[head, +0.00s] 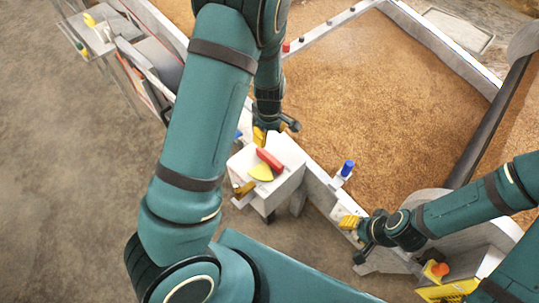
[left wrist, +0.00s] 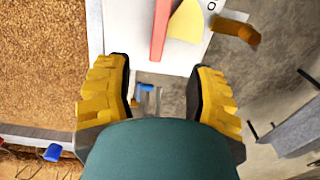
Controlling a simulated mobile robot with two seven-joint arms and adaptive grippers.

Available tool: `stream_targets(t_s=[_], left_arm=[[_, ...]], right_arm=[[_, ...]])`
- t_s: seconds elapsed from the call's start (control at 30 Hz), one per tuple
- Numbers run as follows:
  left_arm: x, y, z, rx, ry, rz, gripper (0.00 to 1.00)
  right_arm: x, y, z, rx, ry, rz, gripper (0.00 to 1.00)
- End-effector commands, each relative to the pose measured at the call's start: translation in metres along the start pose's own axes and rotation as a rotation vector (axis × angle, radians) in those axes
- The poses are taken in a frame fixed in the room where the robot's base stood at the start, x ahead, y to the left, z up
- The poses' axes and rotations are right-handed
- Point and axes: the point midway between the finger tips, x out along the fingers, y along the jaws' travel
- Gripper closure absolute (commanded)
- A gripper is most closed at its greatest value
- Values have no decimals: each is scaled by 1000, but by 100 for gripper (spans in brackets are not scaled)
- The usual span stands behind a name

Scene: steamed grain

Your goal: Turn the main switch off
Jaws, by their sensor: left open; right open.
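The main switch, a red bar handle (head: 269,159) beside a yellow plate (head: 261,173), sits on top of a white box (head: 285,180). In the left wrist view the red handle (left wrist: 160,28) and yellow plate (left wrist: 187,22) lie at the top centre, beyond the fingertips. My left gripper (head: 274,131) is open and empty at the far edge of the box, apart from the handle. Its two yellow-padded fingers (left wrist: 165,80) are spread wide in the wrist view. My right gripper (head: 356,236) is open to the lower right, beside the vat wall.
A large vat of grain (head: 385,90) lies beyond the box. A blue knob (head: 347,168) stands on its near wall. A yellow box with an orange knob (head: 440,269) is at lower right. A yellow-brown fitting (head: 243,189) juts from the switch box's side.

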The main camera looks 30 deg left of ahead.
Motion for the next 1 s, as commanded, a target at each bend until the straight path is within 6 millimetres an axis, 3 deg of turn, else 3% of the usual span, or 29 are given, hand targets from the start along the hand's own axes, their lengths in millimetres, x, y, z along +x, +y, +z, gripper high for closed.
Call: stream_targets(t_s=[0.4,0.6,0.8,1.0], left_arm=[[83,-2,0,2,-2,-4,45],[114,-1,0,4,-1,-2,45],[128,-1,0,4,-1,-1,45],[130,-1,1,5,-1,0,45]], right_arm=[[24,9,0,-2,5,0,53],[32,12,-1,-3,10,1,53],[35,13,-2,-3,12,1,53],[35,13,-2,-3,13,1,53]])
